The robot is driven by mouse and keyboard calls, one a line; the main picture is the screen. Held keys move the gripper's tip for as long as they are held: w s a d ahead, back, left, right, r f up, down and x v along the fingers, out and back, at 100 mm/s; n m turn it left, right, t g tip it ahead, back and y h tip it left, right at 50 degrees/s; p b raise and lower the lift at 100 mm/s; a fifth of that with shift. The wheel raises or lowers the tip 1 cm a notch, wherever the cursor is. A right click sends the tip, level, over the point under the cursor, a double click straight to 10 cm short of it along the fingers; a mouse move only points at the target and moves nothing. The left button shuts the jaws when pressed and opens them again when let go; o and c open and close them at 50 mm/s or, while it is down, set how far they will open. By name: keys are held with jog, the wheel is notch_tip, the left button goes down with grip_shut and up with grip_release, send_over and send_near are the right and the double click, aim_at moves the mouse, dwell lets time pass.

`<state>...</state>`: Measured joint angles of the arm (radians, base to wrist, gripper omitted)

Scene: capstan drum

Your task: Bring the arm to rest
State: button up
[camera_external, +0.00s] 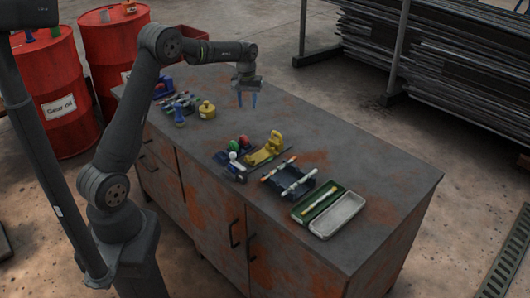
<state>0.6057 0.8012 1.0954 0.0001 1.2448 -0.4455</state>
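My gripper (247,99) hangs above the far part of the rusty grey workbench (375,170), fingers pointing down. My arm reaches from the left side over the bench. Below and to the right of the gripper is a yellow device (266,149) beside a dark blue holder with red, green and white balls (233,156). To the gripper's left is a round yellow object with a knob (207,109). The gripper looks clear of all of these.
A dark tray with light rods (290,182) and an open green case (328,208) lie near the bench's front right. Blue items (180,115) stand at the back left. Red drums (60,95) are behind at left; stacked metal sheets (445,60) at right. The bench's right side is clear.

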jog(key=w+a+r+n, duration=0.1)
jog(key=w+a+n, duration=0.1)
jog(key=w+a, duration=0.5)
jog(key=a, duration=0.6)
jog(key=shift+w+a+r, duration=0.2)
jog(key=shift+a+r, duration=0.1)
jog(key=shift+o, duration=0.2)
jog(key=o, duration=1.1)
jog(key=shift+o, duration=0.9)
jog(key=shift+s+d+r, duration=0.1)
jog(key=s+d+r+n, duration=0.2)
jog(key=s+d+r, duration=0.2)
jog(key=s, duration=0.4)
jog(key=s+d+r+n, duration=0.2)
jog(key=s+d+r, duration=0.25)
jog(key=s, duration=0.35)
jog(key=s+d+r+n, duration=0.25)
jog(key=s+r, duration=0.25)
jog(key=s, duration=0.3)
jog(key=s+r+n, duration=0.2)
jog(key=s, duration=0.9)
notch_tip(320, 180, down, 9)
jog(key=shift+w+d, duration=0.15)
jog(key=shift+w, duration=0.1)
jog(key=shift+r, duration=0.2)
